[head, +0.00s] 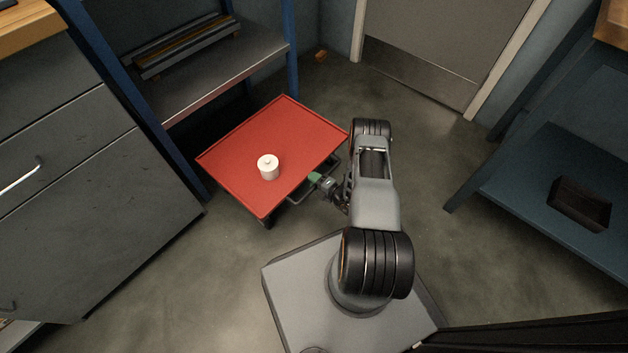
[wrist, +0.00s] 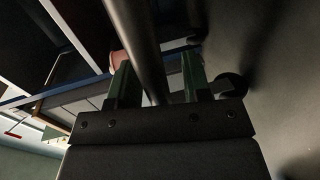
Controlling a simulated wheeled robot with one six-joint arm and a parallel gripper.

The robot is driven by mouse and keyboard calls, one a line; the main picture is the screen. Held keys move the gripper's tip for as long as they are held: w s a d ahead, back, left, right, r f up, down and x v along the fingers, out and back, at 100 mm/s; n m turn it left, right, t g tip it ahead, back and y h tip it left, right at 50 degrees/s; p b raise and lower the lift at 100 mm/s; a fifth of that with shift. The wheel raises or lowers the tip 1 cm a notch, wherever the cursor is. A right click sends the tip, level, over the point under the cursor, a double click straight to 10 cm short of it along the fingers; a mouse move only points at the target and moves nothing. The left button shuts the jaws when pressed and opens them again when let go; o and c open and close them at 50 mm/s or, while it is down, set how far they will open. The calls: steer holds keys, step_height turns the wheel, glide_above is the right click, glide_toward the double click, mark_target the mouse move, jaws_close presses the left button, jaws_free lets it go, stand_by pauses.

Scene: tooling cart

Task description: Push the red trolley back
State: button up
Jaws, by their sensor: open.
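The red trolley (head: 275,135) stands on the floor at the centre of the head view, with a flat red top and a dark handle bar (head: 298,196) along its near right side. A white lidded pot (head: 268,168) stands upright on the top. My gripper (head: 315,180) is at the handle, its green fingers showing. In the wrist view my gripper (wrist: 160,78) is open, and a dark bar (wrist: 137,42), apparently the handle, runs between the two fingers. Whether either finger touches the bar I cannot tell.
A blue-posted shelf (head: 215,75) holding long bars stands behind the trolley's far left side. Grey drawers (head: 90,170) stand at left. A blue shelf unit (head: 545,190) with a dark bin (head: 581,203) is at right. A door (head: 440,50) is behind. Floor right of the trolley is clear.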

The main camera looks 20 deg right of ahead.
steer(key=shift+a, duration=0.15)
steer(key=shift+c, duration=0.8)
jaws_close()
